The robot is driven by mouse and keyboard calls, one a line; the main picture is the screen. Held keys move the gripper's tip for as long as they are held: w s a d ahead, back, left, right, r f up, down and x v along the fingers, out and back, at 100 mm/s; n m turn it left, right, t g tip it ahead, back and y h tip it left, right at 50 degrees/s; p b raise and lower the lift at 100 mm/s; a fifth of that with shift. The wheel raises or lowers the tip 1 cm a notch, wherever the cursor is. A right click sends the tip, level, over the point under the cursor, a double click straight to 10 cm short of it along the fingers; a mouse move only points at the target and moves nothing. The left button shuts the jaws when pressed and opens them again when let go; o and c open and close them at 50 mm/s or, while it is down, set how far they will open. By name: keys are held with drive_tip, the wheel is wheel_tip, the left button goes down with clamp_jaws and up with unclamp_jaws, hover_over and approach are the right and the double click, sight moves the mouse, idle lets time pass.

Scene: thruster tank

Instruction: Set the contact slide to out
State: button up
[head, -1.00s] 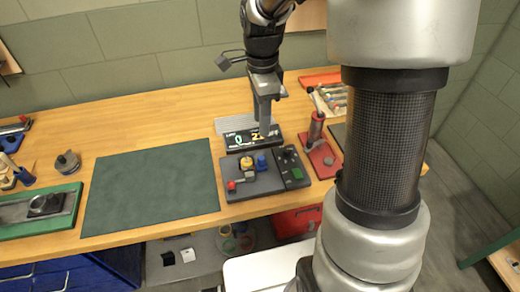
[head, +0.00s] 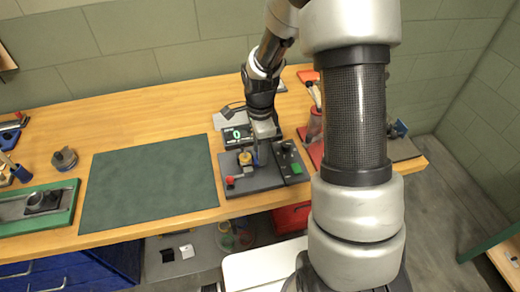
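A dark grey device panel (head: 262,181) lies on the bench below my arm. It carries a yellow part (head: 245,158), a red knob (head: 230,180) at its left front and a separate dark strip on its right with a green button (head: 296,168). I cannot tell which small part is the contact slide. My gripper (head: 261,160) points down over the panel, just right of the yellow part. Its fingertips are too small and too hidden to show whether they are open, or touching anything. The blue part beside the yellow one is mostly hidden behind the gripper.
A black display (head: 236,134) stands behind the panel, partly covered by my arm. A dark green mat (head: 150,183) lies clear to the left. A red-based press (head: 314,135) stands close on the right, partly behind my arm. A green-edged tray (head: 65,212) is far left.

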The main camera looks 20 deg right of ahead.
sight(268, 162)
clamp_jaws()
drive_tip(key=shift+d, duration=1.3)
unclamp_jaws()
drive_tip(key=shift+d, duration=0.1)
wheel_tip(268, 162, up, 18)
drive_tip(key=shift+f+p, duration=0.25)
drive_tip(key=shift+p, duration=0.05)
